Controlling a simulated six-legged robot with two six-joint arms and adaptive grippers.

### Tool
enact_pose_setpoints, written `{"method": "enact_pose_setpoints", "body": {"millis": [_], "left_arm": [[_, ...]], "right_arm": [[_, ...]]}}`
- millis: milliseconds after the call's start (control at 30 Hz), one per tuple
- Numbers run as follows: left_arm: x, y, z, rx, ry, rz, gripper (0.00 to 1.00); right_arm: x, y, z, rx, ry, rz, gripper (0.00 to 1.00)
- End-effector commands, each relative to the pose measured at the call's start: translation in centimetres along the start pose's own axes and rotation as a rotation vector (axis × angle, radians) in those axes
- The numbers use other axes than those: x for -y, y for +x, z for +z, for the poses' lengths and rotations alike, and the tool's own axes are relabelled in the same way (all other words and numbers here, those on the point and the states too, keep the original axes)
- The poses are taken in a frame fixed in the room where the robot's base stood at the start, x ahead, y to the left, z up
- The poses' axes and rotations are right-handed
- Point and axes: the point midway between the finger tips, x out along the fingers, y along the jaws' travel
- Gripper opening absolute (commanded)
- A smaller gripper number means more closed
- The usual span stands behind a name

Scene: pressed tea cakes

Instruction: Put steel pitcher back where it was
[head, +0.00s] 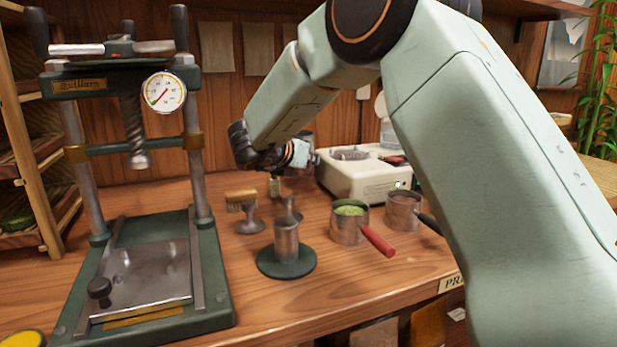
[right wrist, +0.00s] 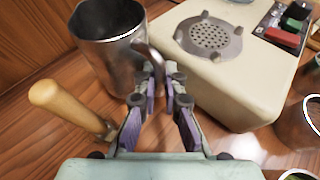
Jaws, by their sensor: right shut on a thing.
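The steel pitcher (right wrist: 108,55) is upright in the right wrist view, its open mouth facing up. My right gripper (right wrist: 160,80) is shut on its curved handle. In the head view my right gripper (head: 298,154) is at the back of the counter, left of the white steamer-like machine, and mostly hides the pitcher. I cannot tell whether the pitcher's base touches the counter. My left gripper is not in view.
A cream machine (right wrist: 235,85) with a perforated round plate stands close right of the pitcher. A wooden-handled brush (right wrist: 65,103) is close to its left. In the head view, a metal tamper (head: 250,222), a cylinder on a green base (head: 286,262), a red-handled pan (head: 348,230) and a green press (head: 215,290) stand nearer.

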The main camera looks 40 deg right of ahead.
Motion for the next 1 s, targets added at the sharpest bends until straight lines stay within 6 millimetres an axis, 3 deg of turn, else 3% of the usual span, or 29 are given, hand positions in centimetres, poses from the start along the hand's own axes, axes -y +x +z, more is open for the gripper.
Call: {"method": "enact_pose_setpoints", "body": {"millis": [33, 200, 667, 700, 933, 1000], "left_arm": [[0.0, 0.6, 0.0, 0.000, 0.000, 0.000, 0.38], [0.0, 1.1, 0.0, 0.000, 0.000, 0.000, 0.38], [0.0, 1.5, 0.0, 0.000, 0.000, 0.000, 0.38], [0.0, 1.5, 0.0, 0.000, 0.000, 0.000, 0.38], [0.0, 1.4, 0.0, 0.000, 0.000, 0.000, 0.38], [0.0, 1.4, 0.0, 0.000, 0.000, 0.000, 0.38]], "right_arm": [[0.0, 0.5, -1.2, -0.001, -0.001, -0.001, 0.00], [0.1, 1.1, -2.8, 0.001, 0.001, 0.000, 0.00], [0.1, 1.3, -3.2, 0.001, 0.002, 0.000, 0.00], [0.1, 1.4, -3.3, -0.001, 0.001, -0.001, 0.10], [0.1, 1.3, -3.2, -0.001, 0.001, 0.000, 0.30], [0.1, 1.3, -3.2, -0.001, 0.001, 0.000, 0.31]]}}
